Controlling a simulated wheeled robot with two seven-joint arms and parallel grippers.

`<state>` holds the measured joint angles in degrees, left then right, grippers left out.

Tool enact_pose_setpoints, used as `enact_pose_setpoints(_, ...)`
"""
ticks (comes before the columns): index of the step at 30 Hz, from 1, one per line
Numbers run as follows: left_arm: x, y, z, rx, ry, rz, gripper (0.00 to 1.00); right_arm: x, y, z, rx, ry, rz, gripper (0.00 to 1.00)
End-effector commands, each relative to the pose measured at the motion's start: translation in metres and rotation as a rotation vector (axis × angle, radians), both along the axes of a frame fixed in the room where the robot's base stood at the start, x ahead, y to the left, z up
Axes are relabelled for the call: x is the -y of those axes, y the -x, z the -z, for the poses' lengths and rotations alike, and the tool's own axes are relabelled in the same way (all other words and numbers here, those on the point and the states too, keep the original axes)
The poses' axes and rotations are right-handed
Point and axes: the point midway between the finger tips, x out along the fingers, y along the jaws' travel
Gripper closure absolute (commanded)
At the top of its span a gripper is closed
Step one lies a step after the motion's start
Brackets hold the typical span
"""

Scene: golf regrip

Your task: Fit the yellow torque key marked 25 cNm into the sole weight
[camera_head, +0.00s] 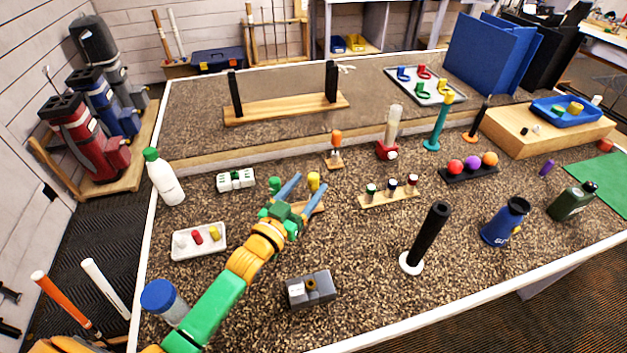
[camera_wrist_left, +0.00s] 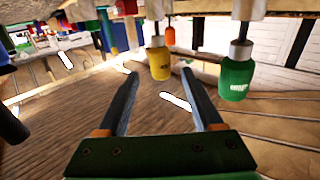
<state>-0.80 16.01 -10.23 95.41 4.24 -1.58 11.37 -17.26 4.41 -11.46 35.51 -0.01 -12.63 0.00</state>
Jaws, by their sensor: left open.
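The yellow torque key (camera_head: 313,181) stands upright by a small wooden rack (camera_head: 317,208); its marking is not legible. In the left wrist view the yellow key (camera_wrist_left: 158,62) appears in line with the gap between my fingers, apart from them. A green key (camera_head: 275,184) stands to its left in the head view; the green key is at right in the left wrist view (camera_wrist_left: 237,76). My left gripper (camera_head: 306,186) is open and empty close to the yellow key. A grey block (camera_head: 311,289) with a brass-coloured round part lies nearer; I cannot tell whether this is the sole weight. My right gripper is out of view.
An orange-handled tool (camera_head: 336,142) on a stand is behind the rack. A white tray (camera_head: 185,252) lies left, a white bottle (camera_head: 166,180) farther left. A black upright grip (camera_head: 430,232) stands right. The mat between the grey block and the black grip is clear.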

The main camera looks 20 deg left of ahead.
Motion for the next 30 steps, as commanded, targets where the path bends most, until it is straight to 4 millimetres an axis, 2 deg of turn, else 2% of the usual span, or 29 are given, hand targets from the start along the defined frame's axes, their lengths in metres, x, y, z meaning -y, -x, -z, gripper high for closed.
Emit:
enact_pose_setpoints(3, 0.005, -0.022, -0.001, 0.002, -0.001, -0.001, 0.32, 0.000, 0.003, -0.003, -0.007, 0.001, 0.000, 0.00)
enact_pose_setpoints(5, 0.007, -0.029, 0.000, 0.000, 0.000, -0.001, 0.32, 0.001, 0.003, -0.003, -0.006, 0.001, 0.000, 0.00)
enact_pose_setpoints(12, 0.008, -0.032, 0.000, -0.001, 0.000, 0.000, 0.32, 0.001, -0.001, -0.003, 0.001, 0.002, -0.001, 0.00)
enact_pose_setpoints(18, 0.007, -0.032, 0.000, -0.001, 0.000, -0.001, 0.86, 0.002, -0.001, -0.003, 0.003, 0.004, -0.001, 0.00)
enact_pose_setpoints(20, 0.007, -0.032, 0.000, -0.001, 0.000, -0.001, 1.00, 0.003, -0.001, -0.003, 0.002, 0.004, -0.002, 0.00)
enact_pose_setpoints(30, 0.007, -0.032, -0.003, -0.001, 0.000, -0.001, 1.00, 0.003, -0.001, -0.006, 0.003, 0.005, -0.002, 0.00)
